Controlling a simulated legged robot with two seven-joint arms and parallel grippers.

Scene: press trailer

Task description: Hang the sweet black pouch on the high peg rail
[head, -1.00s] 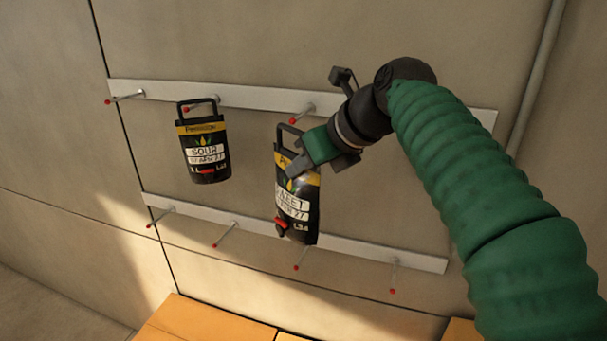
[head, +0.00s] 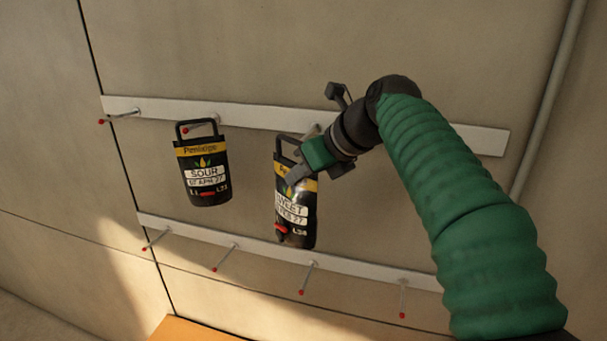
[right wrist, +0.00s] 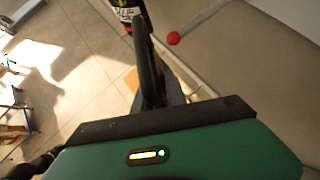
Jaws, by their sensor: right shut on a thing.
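The sweet black pouch (head: 295,215) has a yellow band and a white label and hangs upright in front of the wall. The high peg rail (head: 245,117) is a white strip with red-tipped pegs. The pouch's handle overlaps a peg of this rail in the head view; I cannot tell whether the peg is through the loop. Part of a black pouch (right wrist: 127,10) shows at the top of the right wrist view. My left gripper is not in view.
The sour black pouch (head: 203,172) is at a high-rail peg to the left. A low peg rail (head: 270,256) with several bare red-tipped pegs runs below. An orange surface (head: 190,331) is at the bottom, and a pipe (head: 550,95) runs up the wall at right.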

